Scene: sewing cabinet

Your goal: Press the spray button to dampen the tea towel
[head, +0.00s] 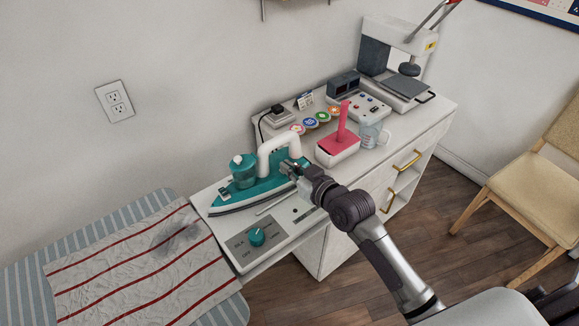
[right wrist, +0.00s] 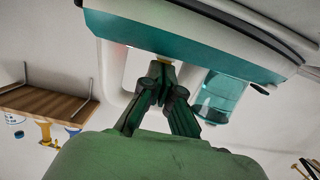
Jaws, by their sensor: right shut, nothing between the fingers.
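The teal and white iron (head: 240,203) stands on the white cabinet top, beside the ironing board. It has a white handle and a clear teal water tank, which also shows in the right wrist view (right wrist: 222,95). The tea towel (head: 110,285), white with red stripes, lies wrinkled on the board, with a grey hazy patch at its upper right. My right gripper (head: 294,168) is shut and empty at the iron's handle. In the right wrist view its fingertips (right wrist: 161,74) meet just under a small yellowish part at the handle; contact is unclear. The spray button is not clearly visible. My left gripper is out of view.
A dial panel (head: 257,238) is in front of the iron. Behind it stand a pink-and-white holder (head: 338,150), a glass jar (head: 371,134), a control box (head: 362,100) and a press (head: 395,75). A wooden chair (head: 545,165) stands at the right on open floor.

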